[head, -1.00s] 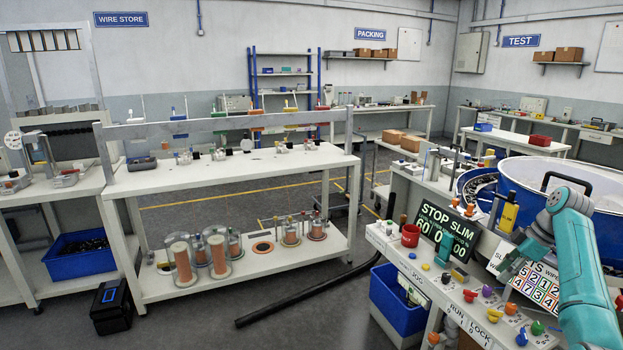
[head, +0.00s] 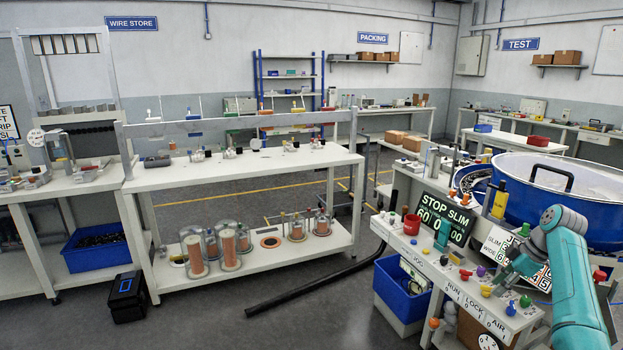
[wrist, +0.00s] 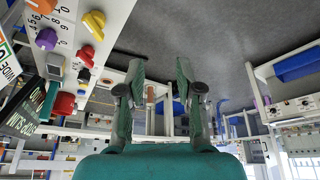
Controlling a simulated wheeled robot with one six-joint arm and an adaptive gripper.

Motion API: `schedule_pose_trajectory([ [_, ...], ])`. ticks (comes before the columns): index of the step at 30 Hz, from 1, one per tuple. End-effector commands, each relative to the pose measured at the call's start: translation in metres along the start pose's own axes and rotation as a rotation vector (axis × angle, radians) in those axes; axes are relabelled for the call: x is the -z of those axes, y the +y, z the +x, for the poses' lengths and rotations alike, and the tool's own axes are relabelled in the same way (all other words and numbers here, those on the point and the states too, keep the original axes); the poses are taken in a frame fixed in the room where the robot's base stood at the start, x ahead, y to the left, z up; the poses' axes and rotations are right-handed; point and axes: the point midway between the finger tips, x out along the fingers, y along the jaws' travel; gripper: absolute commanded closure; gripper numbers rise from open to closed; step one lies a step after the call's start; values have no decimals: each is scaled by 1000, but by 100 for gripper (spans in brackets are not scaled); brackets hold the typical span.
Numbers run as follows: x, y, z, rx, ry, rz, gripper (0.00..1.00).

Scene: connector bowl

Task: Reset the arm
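My gripper (head: 508,276) shows at the lower right of the head view, at the end of my teal arm, over or in front of the control bench. In the wrist view my gripper (wrist: 160,76) has its two green fingers well apart, with nothing between them. The wrist view looks past the fingers to grey floor and benches, seen upside down. The arm is bent, with its elbow high beside the big blue-rimmed bowl (head: 560,205). In the head view the fingertips are small and partly hidden.
A long white bench (head: 240,170) is at left. A black tube (head: 310,287) lies on open floor between them.

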Motion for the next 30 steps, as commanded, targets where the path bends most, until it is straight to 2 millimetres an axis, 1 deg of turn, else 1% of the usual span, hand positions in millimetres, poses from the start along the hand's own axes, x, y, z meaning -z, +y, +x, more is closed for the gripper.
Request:
schedule_pose_trajectory([
  [1,-1,-2,11,-1,-1,8,65],
  [5,-4,-6,36,-22,-1,30,65],
  [8,-6,-11,60,-41,-1,52,65],
  [11,-10,-17,90,-65,-1,79,65],
  [14,-14,-29,128,-96,0,114,65],
  [15,-16,-36,145,-111,1,132,65],
  [17,-20,-46,170,-137,4,158,65],
  [18,-22,-54,187,-154,5,175,65],
  [21,-28,-75,225,-195,12,216,65],
  [24,-34,-99,260,-237,20,256,65],
  [26,-39,-114,279,-262,26,279,65],
  [27,-42,-125,290,-279,31,293,65],
  [30,-48,-154,317,-318,44,330,65],
])
